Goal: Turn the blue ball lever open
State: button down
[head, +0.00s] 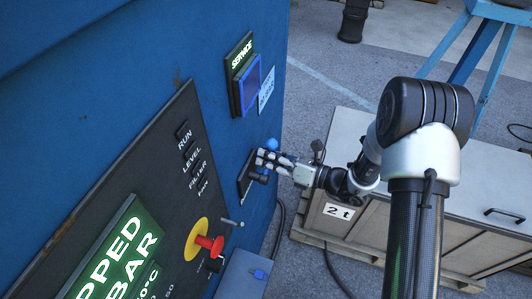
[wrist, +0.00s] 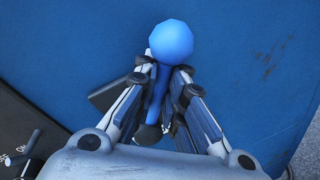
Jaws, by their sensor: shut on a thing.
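The lever has a blue ball (head: 272,144) on its end and sits on a dark plate on the side of the blue cabinet. In the wrist view the blue ball (wrist: 171,41) stands just beyond my fingertips, and a blue stem runs back from it between the fingers. My gripper (head: 266,158) is at the lever, and in the wrist view its fingers (wrist: 160,78) are shut on the stem below the ball. The lever's pivot is mostly hidden by my fingers.
The blue cabinet (head: 130,50) fills the left. A red knob on a yellow disc (head: 195,240) and a small grey lever (head: 232,222) are below left of my gripper. A blue-framed service box (head: 247,86) is above.

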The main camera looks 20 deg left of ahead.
jog(key=shift+w+f+m+p, duration=0.15)
jog(key=shift+w+m+p, duration=0.65)
jog(key=shift+m, duration=0.4)
jog(key=shift+w+d+f+m+g+p, duration=0.1)
jog(key=shift+w+f+m+g+p, duration=0.25)
jog(key=shift+f+m, duration=0.55)
jog(key=shift+w+f+m+g, duration=0.15)
jog(key=shift+f+m+g, duration=0.35)
jog(key=shift+m, duration=0.8)
jog(key=shift+w+d+f+m+g+p, duration=0.1)
jog(key=shift+w+f+m+g+p, duration=0.2)
jog(key=shift+f+m, duration=0.65)
jog(key=shift+s+r, duration=0.1)
jog(key=shift+m, duration=0.25)
jog(key=c, duration=1.7)
grip_release()
jog(key=shift+o, duration=0.2)
jog(key=shift+s, duration=0.1)
jog(key=d+r, duration=0.2)
jog(key=d, duration=0.9)
jog(key=shift+s+d, duration=0.35)
jog(key=shift+s, duration=0.05)
